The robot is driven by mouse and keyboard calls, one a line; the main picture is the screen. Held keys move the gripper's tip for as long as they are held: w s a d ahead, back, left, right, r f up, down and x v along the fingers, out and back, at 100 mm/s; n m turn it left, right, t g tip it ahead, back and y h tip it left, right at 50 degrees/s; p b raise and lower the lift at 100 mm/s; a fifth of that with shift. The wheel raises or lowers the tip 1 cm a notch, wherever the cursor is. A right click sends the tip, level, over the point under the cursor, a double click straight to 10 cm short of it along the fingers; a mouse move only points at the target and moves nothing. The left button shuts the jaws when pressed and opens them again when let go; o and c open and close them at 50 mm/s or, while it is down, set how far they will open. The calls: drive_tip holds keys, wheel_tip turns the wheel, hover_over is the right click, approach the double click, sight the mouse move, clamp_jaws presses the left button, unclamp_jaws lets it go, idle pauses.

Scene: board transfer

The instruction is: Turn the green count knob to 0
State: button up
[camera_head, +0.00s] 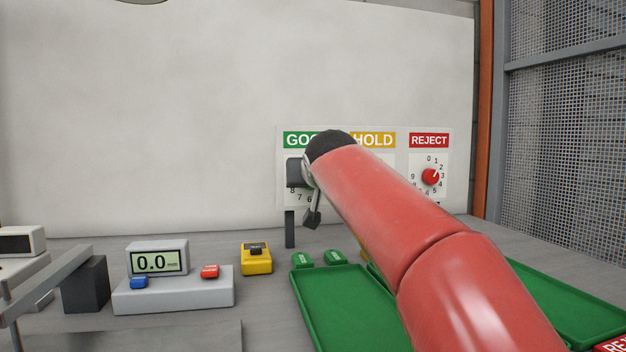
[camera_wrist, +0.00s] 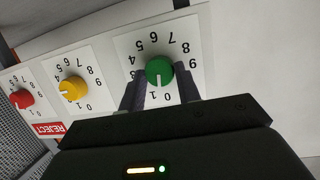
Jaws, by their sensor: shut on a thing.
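The green count knob (camera_wrist: 159,72) sits on its white dial plate, which appears upside down in the wrist view. My gripper (camera_wrist: 161,86) has one finger on each side of the knob and is shut on it. The knob's white mark points down in that view, toward the 0 and 1; which one exactly I cannot tell. In the head view my arm and gripper (camera_head: 304,190) hide the green knob. Part of the GOOD label (camera_head: 298,139) and the numbers 8, 7 and 6 show there.
A yellow knob (camera_wrist: 72,88) and a red knob (camera_wrist: 22,98) are on neighbouring dials. The red knob (camera_head: 430,176) also shows under REJECT in the head view. On the bench are a green tray (camera_head: 335,338), a display reading 0.0 (camera_head: 158,259) and a yellow device (camera_head: 256,263).

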drive_tip(key=shift+n+h, duration=0.3)
drive_tip(key=shift+n, duration=0.3)
idle(0.3)
drive_tip(key=o, duration=1)
drive_tip(key=shift+c, duration=0.2)
drive_tip(key=b+v, duration=0.1)
drive_tip(key=v, duration=0.6)
drive_tip(key=shift+s+b, duration=0.35)
drive_tip(key=shift+s, duration=0.1)
